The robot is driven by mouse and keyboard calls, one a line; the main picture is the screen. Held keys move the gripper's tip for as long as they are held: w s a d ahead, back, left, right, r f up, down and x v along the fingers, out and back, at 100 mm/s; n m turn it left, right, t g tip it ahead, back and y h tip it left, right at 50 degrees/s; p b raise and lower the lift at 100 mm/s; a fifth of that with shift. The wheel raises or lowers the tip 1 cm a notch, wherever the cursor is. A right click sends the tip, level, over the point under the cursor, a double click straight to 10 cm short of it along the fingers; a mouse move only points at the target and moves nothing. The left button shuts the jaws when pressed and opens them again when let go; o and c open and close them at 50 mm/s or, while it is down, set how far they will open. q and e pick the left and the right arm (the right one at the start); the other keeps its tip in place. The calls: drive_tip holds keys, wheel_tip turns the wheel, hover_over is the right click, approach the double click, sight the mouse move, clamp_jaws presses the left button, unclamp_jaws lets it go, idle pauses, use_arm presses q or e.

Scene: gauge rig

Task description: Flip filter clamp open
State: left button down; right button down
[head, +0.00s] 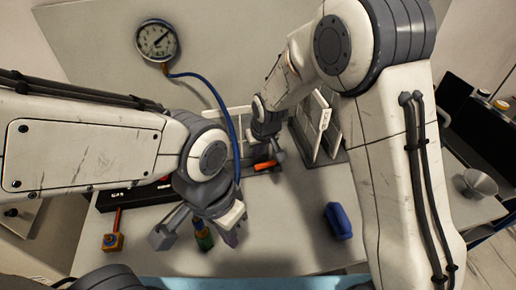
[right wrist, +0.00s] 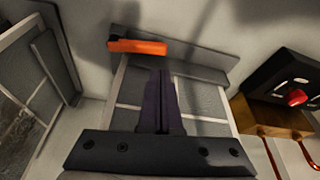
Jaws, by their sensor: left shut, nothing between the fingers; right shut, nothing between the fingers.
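The filter clamp is an orange lever (head: 265,165) low in front of a pale framed panel in the head view. In the right wrist view the orange lever (right wrist: 137,47) lies across a grey rail (right wrist: 185,58) at the top of a grey mesh panel (right wrist: 190,100). My right gripper (head: 272,148) is shut and empty, close to the lever. In the right wrist view its dark fingers (right wrist: 162,75) end just below the lever's right end; I cannot tell whether they touch. My left gripper (head: 232,232) is shut and empty, low over the front of the table.
A round gauge (head: 157,40) with a blue hose (head: 218,98) is on the back wall. Upright framed panels (head: 318,125) stand right of the clamp. A blue object (head: 338,221) and an orange-yellow fitting (head: 113,241) lie on the table. A dark red-buttoned box (right wrist: 290,85) is at right in the wrist view.

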sight(256, 160)
drive_tip(key=x, duration=0.5)
drive_tip(key=shift+w+f, duration=0.1)
drive_tip(key=shift+f, duration=0.3)
drive_tip(key=shift+a, duration=0.1)
